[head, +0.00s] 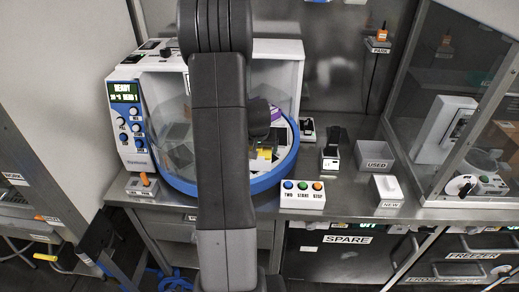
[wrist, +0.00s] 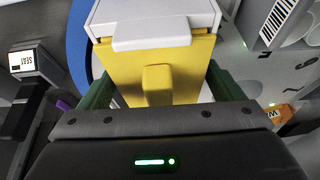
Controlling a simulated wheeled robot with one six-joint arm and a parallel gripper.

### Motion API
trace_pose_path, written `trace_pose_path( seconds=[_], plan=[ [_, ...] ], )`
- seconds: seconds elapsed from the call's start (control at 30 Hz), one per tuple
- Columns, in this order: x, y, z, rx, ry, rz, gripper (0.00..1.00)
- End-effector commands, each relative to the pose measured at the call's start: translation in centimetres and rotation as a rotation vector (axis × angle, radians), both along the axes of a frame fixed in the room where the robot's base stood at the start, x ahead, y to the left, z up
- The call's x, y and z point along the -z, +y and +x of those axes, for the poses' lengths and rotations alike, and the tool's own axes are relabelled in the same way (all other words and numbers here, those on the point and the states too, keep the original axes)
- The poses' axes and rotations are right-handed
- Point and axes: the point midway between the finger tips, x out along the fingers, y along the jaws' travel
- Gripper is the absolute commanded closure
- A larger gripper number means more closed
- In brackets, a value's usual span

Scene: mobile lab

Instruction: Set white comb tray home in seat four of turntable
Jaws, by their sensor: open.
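In the wrist view, a white-topped piece with a yellow front (wrist: 117,70) and a yellow grip knob lies between the green fingers of my gripper (wrist: 160,88). It may be the white comb tray, but no comb teeth show. The fingers stand open on both sides of it; I cannot tell whether they touch it. In the head view, the turntable (head: 276,184) has a blue rim and carries yellow, white and purple pieces, partly hidden by my arm. My gripper is hidden there. Seat four cannot be made out.
A white barcoded piece (wrist: 268,18) is close on the right in the wrist view. A white machine with a blue panel (head: 126,125) surrounds the turntable. A button box (head: 302,197) stands in front. The USED bin (head: 377,164) and NEW box (head: 387,190) are to the right.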

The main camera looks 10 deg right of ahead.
Motion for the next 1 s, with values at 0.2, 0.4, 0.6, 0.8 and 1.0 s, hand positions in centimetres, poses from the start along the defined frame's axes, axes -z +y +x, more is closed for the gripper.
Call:
trace_pose_path(
  seconds=[0.2, 0.4, 0.6, 0.8, 1.0],
  plan=[
    [-3.3, 0.4, -1.3, 0.001, -0.004, 0.0, 0.13],
    [-6.5, 0.8, -2.5, 0.0, -0.005, 0.0, 0.13],
    [-9.1, 1.0, -3.6, 0.0, -0.003, -0.001, 0.13],
    [-10.3, 1.2, -4.1, 0.0, 0.0, 0.0, 0.13],
    [-10.4, 1.2, -4.2, 0.0, 0.0, 0.0, 0.13]
  ],
)
